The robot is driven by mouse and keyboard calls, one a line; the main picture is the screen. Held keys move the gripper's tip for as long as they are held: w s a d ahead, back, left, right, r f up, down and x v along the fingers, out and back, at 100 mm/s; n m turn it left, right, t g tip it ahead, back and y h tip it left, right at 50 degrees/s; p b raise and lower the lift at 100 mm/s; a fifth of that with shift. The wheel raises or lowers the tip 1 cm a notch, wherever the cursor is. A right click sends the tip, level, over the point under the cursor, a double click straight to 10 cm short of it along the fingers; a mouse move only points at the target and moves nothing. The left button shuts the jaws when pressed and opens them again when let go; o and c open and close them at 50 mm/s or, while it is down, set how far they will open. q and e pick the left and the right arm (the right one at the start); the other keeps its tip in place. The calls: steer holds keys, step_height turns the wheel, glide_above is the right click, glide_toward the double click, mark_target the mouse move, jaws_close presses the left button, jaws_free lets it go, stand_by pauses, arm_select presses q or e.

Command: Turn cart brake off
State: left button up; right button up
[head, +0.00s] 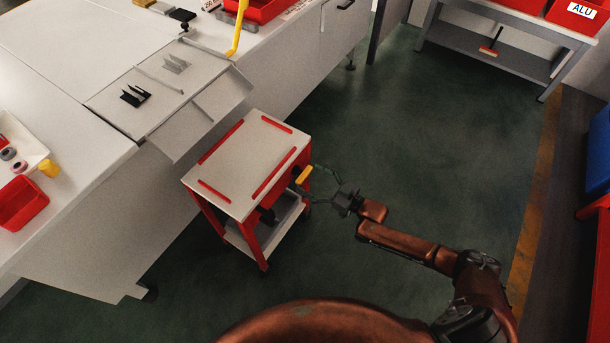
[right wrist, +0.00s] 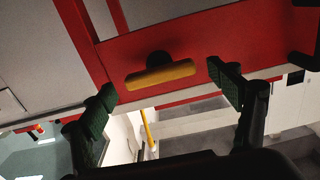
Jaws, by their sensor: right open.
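The cart (head: 240,165) has a pale top with red strips, red legs and a lower shelf. A yellow brake handle (head: 304,175) sticks out from its right side, near the top. In the right wrist view the yellow handle (right wrist: 160,76) lies crosswise on a black stem against the cart's red frame (right wrist: 200,48). My right gripper (head: 324,184) is open, just to the right of the handle. In the right wrist view the spread green fingers (right wrist: 162,84) have the handle between their tips in the picture; contact cannot be told. My left gripper is out of view.
The cart stands beside a long white workbench (head: 60,80) with a sloped panel. A red bin (head: 22,203) sits on its near left. A grey rack (head: 490,45) with red bins stands at the back right. The green floor (head: 420,150) right of the cart is clear.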

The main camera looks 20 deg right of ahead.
steer(key=v, duration=0.9)
steer(key=shift+s, duration=0.2)
steer(key=shift+d, duration=0.15)
